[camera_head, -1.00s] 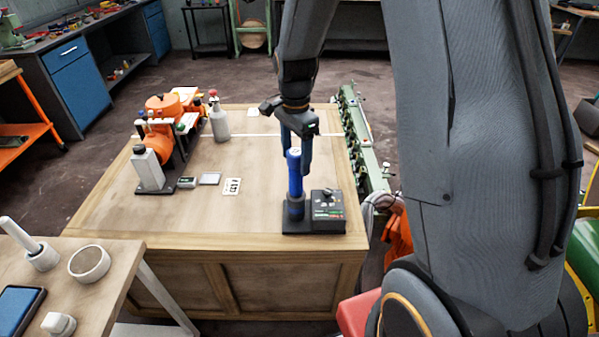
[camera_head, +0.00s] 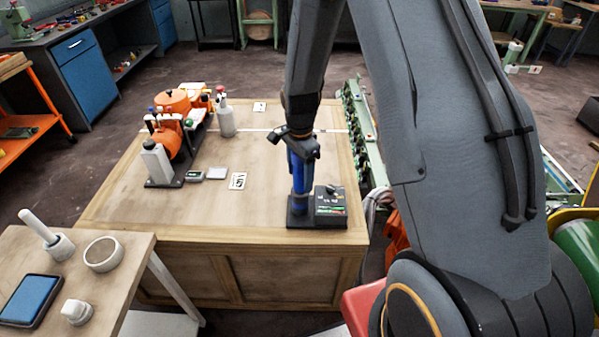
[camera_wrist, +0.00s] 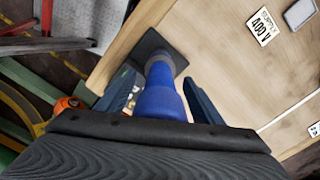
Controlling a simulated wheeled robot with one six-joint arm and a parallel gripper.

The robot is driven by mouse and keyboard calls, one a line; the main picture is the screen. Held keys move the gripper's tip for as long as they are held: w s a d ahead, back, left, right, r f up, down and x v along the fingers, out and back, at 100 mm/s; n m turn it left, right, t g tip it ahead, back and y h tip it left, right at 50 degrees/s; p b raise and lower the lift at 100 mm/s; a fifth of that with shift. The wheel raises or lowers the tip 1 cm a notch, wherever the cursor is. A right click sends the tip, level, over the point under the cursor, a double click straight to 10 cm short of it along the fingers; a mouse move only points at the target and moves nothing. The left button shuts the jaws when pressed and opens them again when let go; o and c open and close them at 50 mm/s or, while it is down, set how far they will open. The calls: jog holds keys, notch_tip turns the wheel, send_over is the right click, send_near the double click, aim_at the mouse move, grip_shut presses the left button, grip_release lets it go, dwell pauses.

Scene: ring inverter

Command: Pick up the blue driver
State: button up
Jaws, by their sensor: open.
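The blue driver (camera_head: 299,178) stands upright in a dark base at the front right of the wooden workbench. It also shows in the wrist view (camera_wrist: 160,92), running down from its base between my fingers. My gripper (camera_head: 302,172) points down over the driver from above. In the wrist view my gripper (camera_wrist: 160,100) is open, with one finger on each side of the blue body. The driver's upper end is hidden by the gripper's body. The dark base (camera_head: 301,220) rests on the bench top.
A black control box (camera_head: 330,205) stands right beside the driver's base. An orange machine (camera_head: 168,135), a white bottle (camera_head: 226,118) and a label card (camera_head: 238,181) are on the bench's left part. A green rack (camera_head: 358,125) lines the right edge. The bench's middle is clear.

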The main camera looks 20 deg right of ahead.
jog(key=c, duration=1.3)
jog(key=shift+c, duration=0.5)
jog(key=shift+w+r, duration=0.1)
jog(key=shift+r, duration=0.05)
